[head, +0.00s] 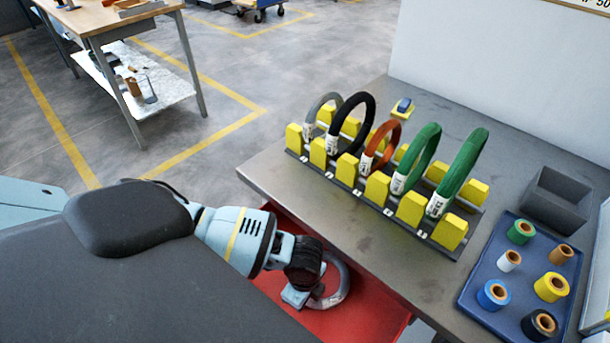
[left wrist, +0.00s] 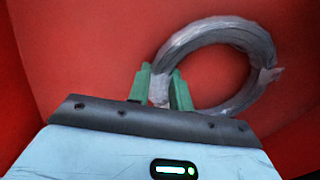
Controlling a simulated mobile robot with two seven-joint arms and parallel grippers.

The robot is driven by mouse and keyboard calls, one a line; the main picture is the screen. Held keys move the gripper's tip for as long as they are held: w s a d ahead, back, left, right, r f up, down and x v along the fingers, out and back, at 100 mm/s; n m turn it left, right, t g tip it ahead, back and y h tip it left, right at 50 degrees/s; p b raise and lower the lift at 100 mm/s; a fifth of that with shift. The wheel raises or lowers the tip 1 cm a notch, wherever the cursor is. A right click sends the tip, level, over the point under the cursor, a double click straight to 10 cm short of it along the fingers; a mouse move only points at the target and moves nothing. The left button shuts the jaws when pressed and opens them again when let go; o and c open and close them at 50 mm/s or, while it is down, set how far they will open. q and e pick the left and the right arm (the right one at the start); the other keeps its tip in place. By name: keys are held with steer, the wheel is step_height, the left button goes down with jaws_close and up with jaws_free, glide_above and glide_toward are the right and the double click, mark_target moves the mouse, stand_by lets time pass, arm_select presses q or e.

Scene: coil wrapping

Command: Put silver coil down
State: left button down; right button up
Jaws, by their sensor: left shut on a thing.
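The silver coil (head: 333,284) is in the red tray (head: 355,322) below the table's edge, partly hidden by my left arm in the head view. In the left wrist view the silver coil (left wrist: 262,50) is a grey wire ring with white wraps, against the red surface. My left gripper (left wrist: 162,85) has its green fingers on either side of the coil's white wrap and is shut on it. In the head view my left gripper (head: 296,296) is at the coil's left side. I cannot tell whether the coil rests fully on the red surface. My right gripper is not in view.
A rack with yellow blocks (head: 376,188) holds several upright coils: grey, black, orange and green. A blue tray (head: 470,290) with tape rolls and a grey bin (head: 556,198) are at the right. The metal table's edge (head: 310,218) is close to my left arm.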

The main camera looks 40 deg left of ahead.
arm_select(q)
steer(key=shift+w, duration=0.1)
steer(key=c, duration=1.3)
jaws_free()
steer(key=shift+o, duration=0.2)
step_height(320, 180, up, 12)
steer(key=p, duration=0.2)
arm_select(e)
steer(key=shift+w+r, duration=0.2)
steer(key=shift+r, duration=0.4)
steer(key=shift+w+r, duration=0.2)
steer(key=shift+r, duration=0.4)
